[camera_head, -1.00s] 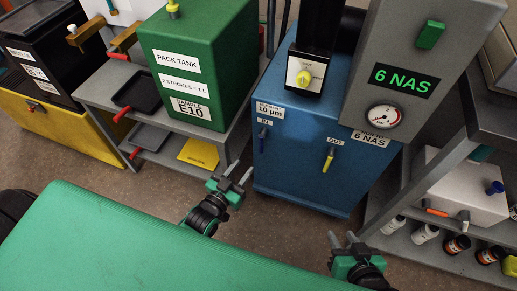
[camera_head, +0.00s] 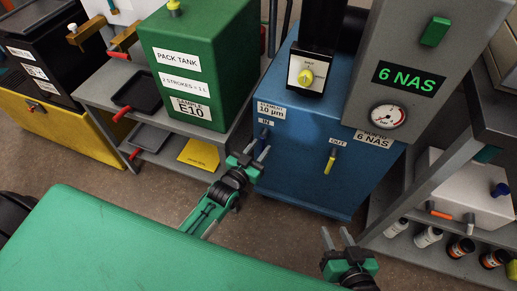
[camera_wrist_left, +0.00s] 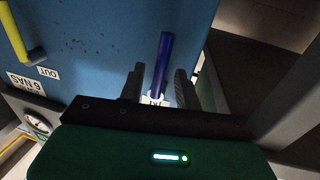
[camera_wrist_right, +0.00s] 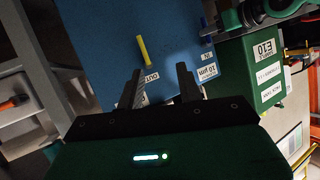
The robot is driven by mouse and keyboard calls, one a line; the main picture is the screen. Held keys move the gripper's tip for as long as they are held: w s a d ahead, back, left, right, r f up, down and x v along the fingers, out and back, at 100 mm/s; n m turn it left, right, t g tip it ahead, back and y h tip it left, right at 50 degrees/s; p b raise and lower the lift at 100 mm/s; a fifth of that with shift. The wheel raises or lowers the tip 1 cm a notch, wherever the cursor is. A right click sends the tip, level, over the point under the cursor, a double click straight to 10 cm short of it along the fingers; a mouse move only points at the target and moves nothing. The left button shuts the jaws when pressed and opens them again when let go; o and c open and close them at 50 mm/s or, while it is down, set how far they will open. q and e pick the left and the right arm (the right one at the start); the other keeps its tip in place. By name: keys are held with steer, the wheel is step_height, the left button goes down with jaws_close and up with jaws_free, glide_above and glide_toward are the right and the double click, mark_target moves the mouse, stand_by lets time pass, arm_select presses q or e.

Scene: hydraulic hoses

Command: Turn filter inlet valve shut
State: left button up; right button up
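The blue filter unit (camera_head: 300,165) stands in the middle of the head view. Its inlet valve, a blue lever under the IN label (camera_head: 265,122), shows in the left wrist view as a blue handle (camera_wrist_left: 162,65) between my left fingers. A yellow lever (camera_head: 330,162) under the OUT label also shows in the right wrist view (camera_wrist_right: 144,50). My left gripper (camera_head: 256,157) is open in front of the IN lever; whether it touches is unclear. My right gripper (camera_head: 338,240) is open and empty, low in front of the unit.
A green pack tank (camera_head: 200,65) stands on a grey shelf to the left. A grey rack (camera_head: 440,215) with several bottles stands at the right. A green surface (camera_head: 130,245) fills the front left. A gauge (camera_head: 388,117) sits above the OUT lever.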

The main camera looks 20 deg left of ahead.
arm_select(q)
jaws_close()
